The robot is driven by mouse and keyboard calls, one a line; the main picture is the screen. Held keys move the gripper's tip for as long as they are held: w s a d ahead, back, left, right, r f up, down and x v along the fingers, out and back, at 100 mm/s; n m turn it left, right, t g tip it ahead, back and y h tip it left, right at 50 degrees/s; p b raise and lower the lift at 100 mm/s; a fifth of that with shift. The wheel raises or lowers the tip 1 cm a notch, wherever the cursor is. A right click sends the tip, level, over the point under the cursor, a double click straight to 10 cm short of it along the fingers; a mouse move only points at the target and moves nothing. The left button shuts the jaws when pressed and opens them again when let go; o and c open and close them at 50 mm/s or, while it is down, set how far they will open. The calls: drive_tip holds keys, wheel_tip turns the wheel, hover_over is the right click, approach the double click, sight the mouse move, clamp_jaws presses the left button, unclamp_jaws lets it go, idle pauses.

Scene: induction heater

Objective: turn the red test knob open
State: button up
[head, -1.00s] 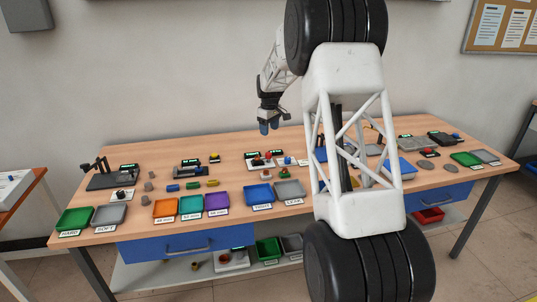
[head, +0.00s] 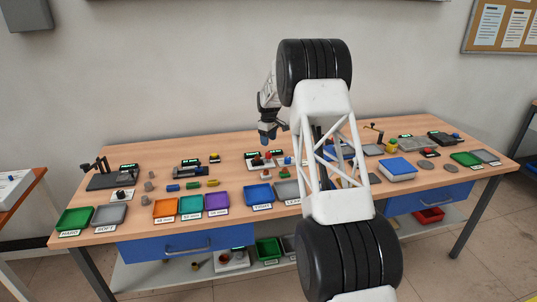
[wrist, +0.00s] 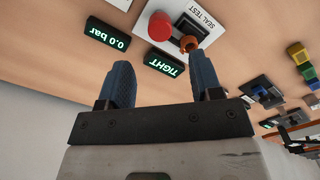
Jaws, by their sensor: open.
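The red test knob (wrist: 159,26) is a round red cap on the white seal test plate (wrist: 213,12) in the wrist view. A small orange-brown part (wrist: 188,43) sits beside it on a dark block. In the head view the seal test station (head: 262,163) is small, at the middle of the bench. My gripper (wrist: 163,72) is open and empty, its two blue fingers spread apart. The knob lies ahead of the fingertips, apart from them. In the head view my gripper (head: 268,138) hangs above and behind the station.
Two displays stand near the knob: one reads 0.0 bar (wrist: 108,33), the other TIGHT (wrist: 163,65). Coloured trays (head: 190,205) line the bench front. A blue-topped box (head: 397,168) sits to the right. My arm hides part of the bench.

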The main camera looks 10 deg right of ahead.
sight(268, 153)
drive_tip(key=shift+f, duration=0.1)
drive_tip(key=shift+f, duration=3.8)
drive_tip(key=c, duration=0.9)
